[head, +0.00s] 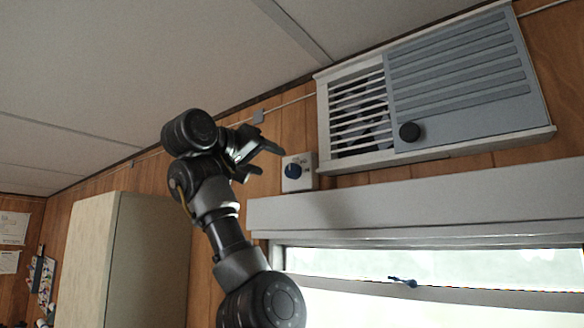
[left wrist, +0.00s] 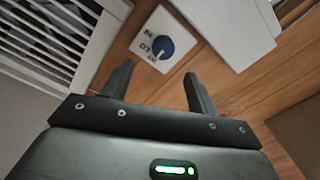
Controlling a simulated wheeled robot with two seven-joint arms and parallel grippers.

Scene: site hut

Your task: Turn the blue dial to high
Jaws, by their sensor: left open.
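The blue dial (head: 293,170) is a round knob on a small white box (head: 306,161) on the wood-panelled wall, just left of the vent unit. In the left wrist view the dial (left wrist: 163,47) sits on its white plate (left wrist: 171,26), with dark markings along one side; their text is too small to read surely. My left gripper (head: 262,160) is open and empty, a little to the left of the dial in the head view. In the left wrist view its two fingers (left wrist: 160,83) point toward the dial, which lies beyond and between them, apart from both. My right gripper is not in view.
A vent unit with white slats (head: 357,112), a grey sliding panel (head: 462,75) and a black knob (head: 410,132) is right of the dial. A grey box ledge (head: 420,205) runs below, over a window. A pale cabinet (head: 130,260) stands at left.

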